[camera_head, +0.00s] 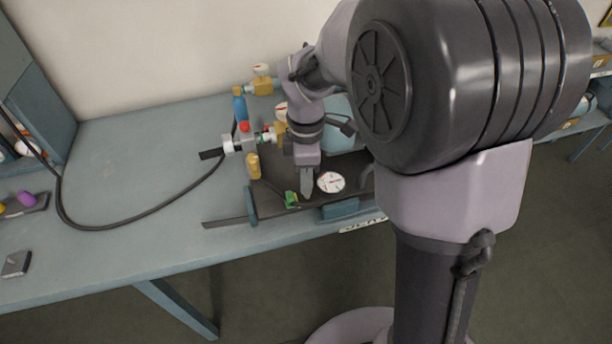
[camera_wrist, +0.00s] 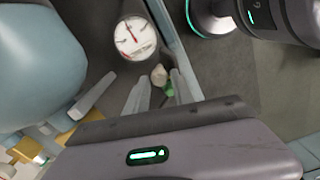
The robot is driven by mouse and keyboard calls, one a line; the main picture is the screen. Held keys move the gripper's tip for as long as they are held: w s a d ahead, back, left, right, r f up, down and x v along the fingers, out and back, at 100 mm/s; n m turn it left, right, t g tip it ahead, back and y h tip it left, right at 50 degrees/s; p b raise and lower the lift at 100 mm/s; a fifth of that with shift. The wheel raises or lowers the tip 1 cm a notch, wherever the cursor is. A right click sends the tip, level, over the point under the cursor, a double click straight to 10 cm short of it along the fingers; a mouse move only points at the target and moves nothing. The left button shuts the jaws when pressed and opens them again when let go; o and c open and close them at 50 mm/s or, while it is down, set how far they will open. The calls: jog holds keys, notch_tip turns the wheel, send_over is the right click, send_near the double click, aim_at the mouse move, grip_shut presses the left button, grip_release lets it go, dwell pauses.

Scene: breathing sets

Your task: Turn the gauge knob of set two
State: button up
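My gripper (camera_head: 307,192) points down over the dark tray at the front of the bench, just left of a round white gauge (camera_head: 331,182) with a red needle. In the wrist view the gauge (camera_wrist: 135,38) lies beyond the fingers, up and left. My gripper (camera_wrist: 160,78) is open there, its fingers apart. A small pale knob-like part (camera_wrist: 158,75) and a green part (camera_wrist: 169,90) show between the fingers; I cannot tell whether they are touched. The green part (camera_head: 291,199) also shows beside the fingers in the head view. Which set is number two is not readable.
A blue-grey cylinder (camera_wrist: 38,62) stands close on the left in the wrist view. The bench's left part (camera_head: 120,160) is mostly clear.

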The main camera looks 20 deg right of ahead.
grip_shut()
